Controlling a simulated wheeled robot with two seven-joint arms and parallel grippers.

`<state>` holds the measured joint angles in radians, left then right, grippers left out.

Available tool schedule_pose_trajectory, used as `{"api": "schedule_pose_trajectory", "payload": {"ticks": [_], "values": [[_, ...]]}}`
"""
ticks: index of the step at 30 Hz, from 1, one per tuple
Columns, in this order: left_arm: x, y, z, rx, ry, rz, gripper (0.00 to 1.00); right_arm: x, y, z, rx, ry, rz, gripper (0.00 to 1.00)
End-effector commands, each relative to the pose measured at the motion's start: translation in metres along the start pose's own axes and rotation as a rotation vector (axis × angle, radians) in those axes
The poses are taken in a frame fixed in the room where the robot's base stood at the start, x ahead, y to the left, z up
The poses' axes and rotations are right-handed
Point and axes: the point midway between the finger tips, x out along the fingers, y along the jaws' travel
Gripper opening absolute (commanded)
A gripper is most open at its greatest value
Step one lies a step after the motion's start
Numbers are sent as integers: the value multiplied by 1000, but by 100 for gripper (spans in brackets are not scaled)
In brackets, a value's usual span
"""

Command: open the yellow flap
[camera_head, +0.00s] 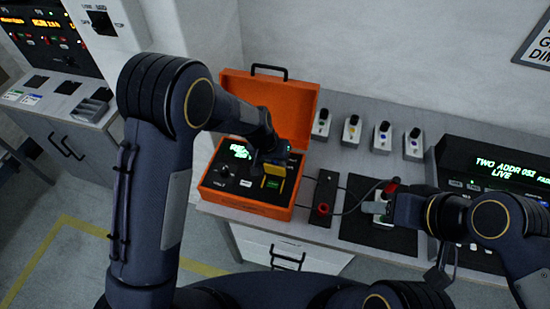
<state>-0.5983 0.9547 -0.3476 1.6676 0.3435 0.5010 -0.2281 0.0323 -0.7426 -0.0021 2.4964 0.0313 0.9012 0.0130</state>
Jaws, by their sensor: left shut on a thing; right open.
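The yellow flap (274,170) is on the dark panel inside an open orange case (245,205), toward the right of that panel. It appears tilted up, with a green-lit spot (273,184) just by its lower edge. My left gripper (264,161) reaches into the case from above and is shut on the yellow flap at its upper edge. The wrist hides part of the panel and the exact contact. My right gripper (378,207) is open over a black mat (357,190), close to a red-handled plug (391,186).
The case lid stands open behind my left gripper. Several small switch units (352,130) line the back of the counter. A dark plate with a red knob (322,209) lies right of the case. A green-lettered console (500,170) stands at the right.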

Motion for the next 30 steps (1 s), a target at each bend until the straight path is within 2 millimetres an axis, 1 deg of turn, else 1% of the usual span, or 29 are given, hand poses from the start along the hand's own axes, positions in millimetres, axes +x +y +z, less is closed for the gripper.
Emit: {"api": "schedule_pose_trajectory", "payload": {"ticks": [1,6,15,21,30], "values": [[2,-1,-4,-9,-35,-1,0,0,0,0,0,0,0,47],[6,-2,-9,-37,-159,0,0,0,0,0,0,0,0,47],[11,-3,-14,-69,-296,1,0,0,0,0,0,0,0,47],[12,-3,-15,-75,-333,1,0,0,0,0,0,0,0,47],[13,-3,-15,-77,-339,1,0,0,0,0,0,0,0,47]]}}
